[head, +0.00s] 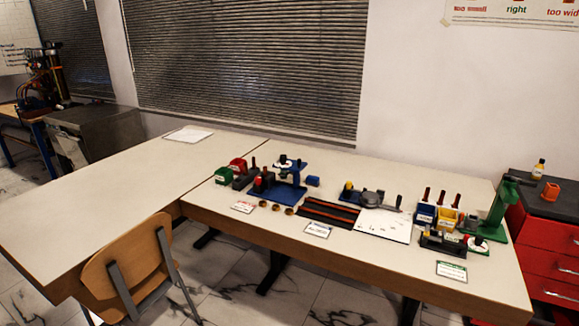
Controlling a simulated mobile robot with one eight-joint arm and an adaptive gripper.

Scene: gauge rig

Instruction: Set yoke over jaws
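My gripper is not in view. A low dark fixture (441,240) with a red-and-white part at its right end lies at the right of the table (390,284); it may hold the jaws, but at this size I cannot tell. A tall green stand (494,212) rises just right of it. A blue stand (287,190) with a dark and white upper part stands at the middle of the bench. A grey round part with a handle (374,199) lies near a yellow-topped piece. I cannot tell which part is the yoke.
Green (222,174) and red (238,164) bins stand at the left of the parts. Blue (425,214) and yellow (447,219) bins stand right. A black mat (328,213) and white plate (384,224) lie between.

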